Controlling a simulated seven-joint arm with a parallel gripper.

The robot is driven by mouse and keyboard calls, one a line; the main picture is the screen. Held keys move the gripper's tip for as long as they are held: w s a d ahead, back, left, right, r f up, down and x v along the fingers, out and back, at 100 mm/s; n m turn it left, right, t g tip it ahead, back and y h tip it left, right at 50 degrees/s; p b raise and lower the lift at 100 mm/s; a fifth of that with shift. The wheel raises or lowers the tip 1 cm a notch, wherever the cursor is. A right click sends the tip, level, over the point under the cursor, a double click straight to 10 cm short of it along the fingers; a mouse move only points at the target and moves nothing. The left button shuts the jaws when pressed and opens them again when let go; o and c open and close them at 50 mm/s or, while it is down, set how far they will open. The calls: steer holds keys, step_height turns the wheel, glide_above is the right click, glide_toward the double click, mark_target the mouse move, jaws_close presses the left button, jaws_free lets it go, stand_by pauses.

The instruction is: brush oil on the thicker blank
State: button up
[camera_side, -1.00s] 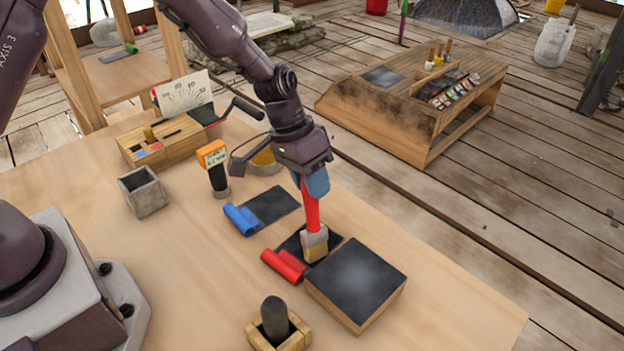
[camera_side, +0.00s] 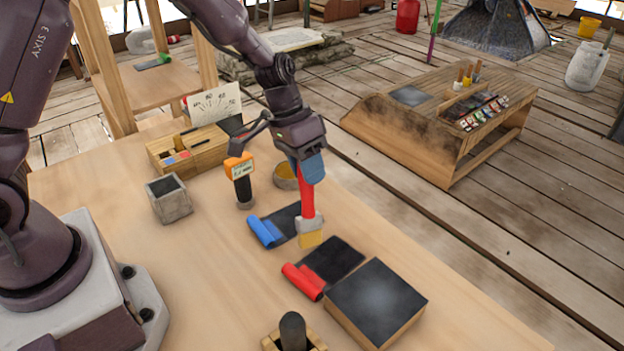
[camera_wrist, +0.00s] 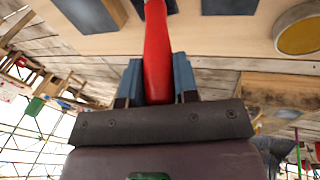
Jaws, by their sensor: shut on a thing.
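My gripper (camera_side: 310,172) is shut on the red handle of a brush (camera_side: 307,200), bristles down; the handle also shows between my fingers in the wrist view (camera_wrist: 157,50). The yellowish bristle end hangs near the gap between two dark flat sheets, seemingly above the table. One sheet has a red roll (camera_side: 303,281) at its left end and a dark bare part (camera_side: 335,258). The other has a blue roll (camera_side: 266,231) and lies behind it. These look like the blanks; I cannot tell which is thicker. A bowl of yellow oil (camera_side: 285,174) stands behind, also in the wrist view (camera_wrist: 298,32).
A dark-topped wooden block (camera_side: 377,303) lies in front right. An orange-headed device (camera_side: 241,180), a grey stone cup (camera_side: 168,200) and a wooden box with a dial card (camera_side: 187,148) stand at the left. A wooden holder with a dark rounded peg (camera_side: 293,330) is in front.

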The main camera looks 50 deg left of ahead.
steer(key=shift+r, duration=2.8)
steer(key=shift+f, duration=0.1)
steer(key=shift+f, duration=0.45)
steer(key=shift+r, duration=0.15)
